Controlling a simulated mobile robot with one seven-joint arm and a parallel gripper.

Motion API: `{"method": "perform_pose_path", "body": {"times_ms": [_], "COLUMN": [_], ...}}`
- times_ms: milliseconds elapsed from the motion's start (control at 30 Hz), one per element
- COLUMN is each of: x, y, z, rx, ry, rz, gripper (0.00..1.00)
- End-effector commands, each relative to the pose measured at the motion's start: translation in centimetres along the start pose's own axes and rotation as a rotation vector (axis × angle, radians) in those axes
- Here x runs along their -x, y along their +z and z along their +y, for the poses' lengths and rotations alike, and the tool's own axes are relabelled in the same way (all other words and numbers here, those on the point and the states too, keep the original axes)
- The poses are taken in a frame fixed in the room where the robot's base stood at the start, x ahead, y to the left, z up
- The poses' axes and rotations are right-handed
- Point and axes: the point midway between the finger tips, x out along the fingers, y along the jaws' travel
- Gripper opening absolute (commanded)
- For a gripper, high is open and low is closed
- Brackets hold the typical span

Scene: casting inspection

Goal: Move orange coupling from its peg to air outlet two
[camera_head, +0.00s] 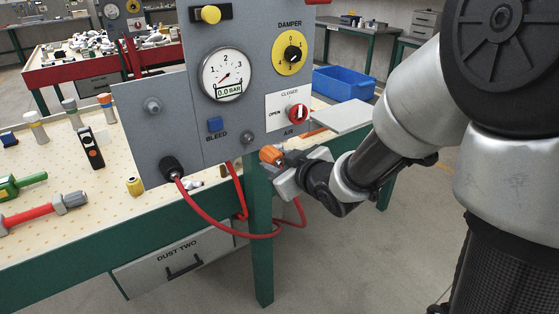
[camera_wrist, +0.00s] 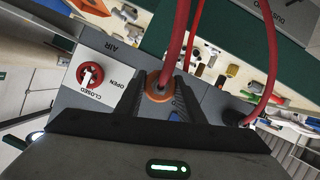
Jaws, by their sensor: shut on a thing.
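The orange coupling (camera_head: 271,154) is held by my gripper (camera_head: 281,163) at the lower right edge of the grey panel (camera_head: 135,125). In the wrist view my fingers (camera_wrist: 160,90) are shut around the coupling (camera_wrist: 158,92), and a red hose (camera_wrist: 178,35) runs from it. A round grey fitting (camera_head: 248,137) on the panel sits just left of the coupling in the head view. Another grey fitting (camera_head: 152,105) is at the panel's upper left. No outlet number is readable. I cannot tell whether the coupling touches the panel.
A black coupling (camera_head: 172,168) with a red hose (camera_head: 210,222) sits on the panel's lower left. The red AIR knob (camera_head: 298,114), gauge (camera_head: 226,74) and blue BLEED button (camera_head: 215,124) are close by. Tools lie on the pegboard bench (camera_head: 60,165); a blue bin (camera_head: 343,84) stands behind.

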Motion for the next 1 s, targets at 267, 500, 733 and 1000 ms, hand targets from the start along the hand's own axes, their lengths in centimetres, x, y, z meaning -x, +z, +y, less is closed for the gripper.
{"method": "perform_pose_path", "body": {"times_ms": [267, 500, 733, 1000], "x": [0.0, -0.9, -3.0, -4.8], "y": [0.0, -0.3, -1.2, -2.0], "z": [0.0, 0.0, -0.1, 0.0], "rx": [0.000, 0.001, 0.000, 0.000], "ry": [0.000, 0.000, -0.001, 0.000], "rz": [0.001, 0.002, 0.002, 0.001], "gripper": [0.08, 0.08, 0.08, 0.08]}}
